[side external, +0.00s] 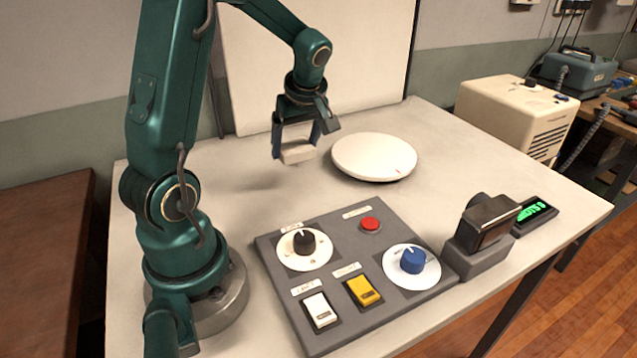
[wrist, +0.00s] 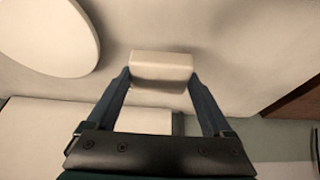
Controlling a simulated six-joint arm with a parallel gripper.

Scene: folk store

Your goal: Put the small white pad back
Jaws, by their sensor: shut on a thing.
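The small white pad (side external: 298,153) is a pale block held between the fingertips of my gripper (side external: 296,146). It hangs above the table, to the left of the round white disc (side external: 374,155). A shadow lies on the table beneath it. In the wrist view the pad (wrist: 161,68) sits between the two fingers of my gripper (wrist: 160,80), and the fingers press on its two ends. The disc (wrist: 45,32) shows at the upper left there, apart from the pad.
A grey control panel (side external: 270,247) with knobs, switches and a red button lies at the front. A dark device on a grey stand (side external: 483,262) and a small green display (side external: 537,211) are at the right. A cream box (side external: 510,108) stands behind. Table around the pad is clear.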

